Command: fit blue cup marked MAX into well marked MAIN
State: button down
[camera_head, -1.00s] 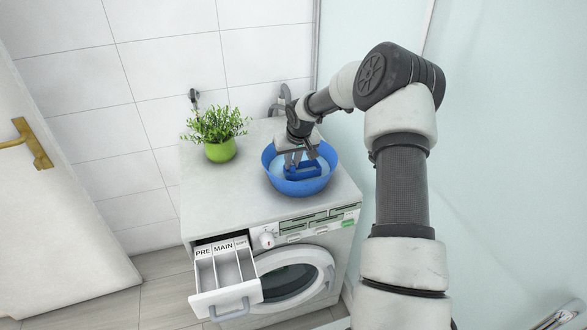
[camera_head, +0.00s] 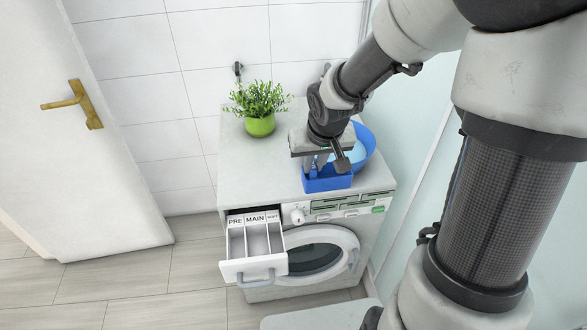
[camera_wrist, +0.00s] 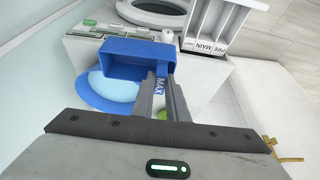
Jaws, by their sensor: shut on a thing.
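My gripper (camera_head: 325,165) is shut on a blue rectangular cup (camera_head: 328,181) and holds it over the front part of the washing machine's top. In the wrist view the cup (camera_wrist: 125,58) hangs open side showing, and the letters MAX are on it between the fingers (camera_wrist: 160,95). The drawer (camera_head: 255,268) is pulled out at the machine's front left. Its MAIN well (camera_head: 257,240) is the middle of three compartments, between PRE and a narrower one. It looks empty. The cup is to the right of the drawer and higher than it. The wells also show in the wrist view (camera_wrist: 208,28).
A blue basin (camera_head: 366,150) stands on the machine top behind the cup. A green potted plant (camera_head: 259,108) stands at the back left. The washing machine's round door (camera_head: 320,255) is below the panel. A white door (camera_head: 75,150) with a brass handle is at left.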

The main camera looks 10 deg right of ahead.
aim_at(259, 253)
jog(key=j+z, duration=0.15)
jog(key=j, duration=0.5)
jog(key=k+j+z, duration=0.1)
jog(key=j+z, duration=0.35)
jog(key=j, duration=0.45)
jog(key=j+z, duration=0.3)
jog(key=j, duration=0.15)
jog(key=j+z, duration=0.25)
jog(key=j, duration=0.25)
jog(key=i+j+z, duration=0.1)
jog(key=j+z, duration=0.15)
jog(key=j, duration=0.2)
jog(key=j+z, duration=0.3)
jog(key=j, duration=0.15)
jog(key=i+j+z, duration=0.15)
jog(key=j, duration=0.25)
jog(key=j+z, duration=0.15)
jog(key=j, duration=0.25)
jog(key=i+j+z, duration=0.15)
jog(key=j, duration=0.25)
jog(key=k, duration=0.05)
